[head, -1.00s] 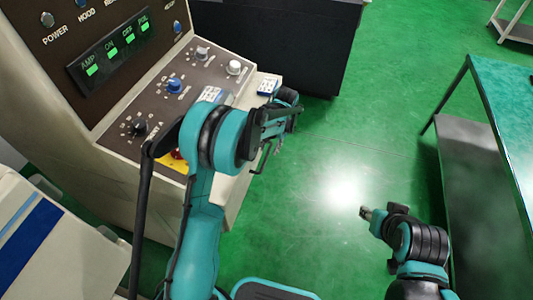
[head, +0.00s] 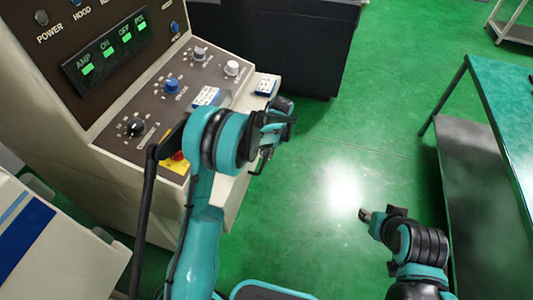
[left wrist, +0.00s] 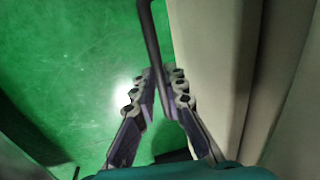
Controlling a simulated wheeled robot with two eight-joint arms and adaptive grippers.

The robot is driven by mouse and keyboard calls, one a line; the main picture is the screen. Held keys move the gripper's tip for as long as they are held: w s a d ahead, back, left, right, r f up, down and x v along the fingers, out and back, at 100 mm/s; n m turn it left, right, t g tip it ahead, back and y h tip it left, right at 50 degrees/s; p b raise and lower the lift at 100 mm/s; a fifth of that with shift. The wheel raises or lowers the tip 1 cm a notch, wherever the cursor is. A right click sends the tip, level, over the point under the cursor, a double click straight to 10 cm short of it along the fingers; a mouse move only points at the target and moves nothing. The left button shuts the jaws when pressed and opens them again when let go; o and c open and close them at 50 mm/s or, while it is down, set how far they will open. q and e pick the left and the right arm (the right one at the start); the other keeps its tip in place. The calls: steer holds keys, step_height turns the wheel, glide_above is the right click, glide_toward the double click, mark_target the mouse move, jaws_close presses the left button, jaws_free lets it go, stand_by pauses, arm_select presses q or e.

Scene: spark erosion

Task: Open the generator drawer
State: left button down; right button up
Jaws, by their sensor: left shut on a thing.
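The generator is a beige console (head: 150,175) with a dark sloping control panel at the left of the head view. My left gripper (head: 266,155) is at its right-hand front side, partly hidden behind my own wrist. In the left wrist view, the left gripper (left wrist: 160,75) has its fingers closed around a dark bar handle (left wrist: 150,30), beside a beige front face (left wrist: 205,60). The drawer's outline and any gap around it are hidden, so I cannot tell how far it stands out. My right gripper (head: 367,214) is low over the floor, away from the console; its finger opening is too small to judge.
A green-topped table (head: 500,100) with a lower shelf stands at the right. A black cabinet (head: 285,45) stands behind the console. A beige unit with a blue stripe (head: 25,240) is at the lower left. The green floor (head: 330,150) between is clear.

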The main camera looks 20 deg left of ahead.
arm_select(q)
steer(key=s+d, duration=0.1)
steer(key=d, duration=2.8)
steer(key=c, duration=1.6)
jaws_free()
steer(key=shift+o, duration=0.2)
step_height(320, 180, up, 12)
steer(key=d, duration=0.2)
steer(key=shift+f, duration=0.1)
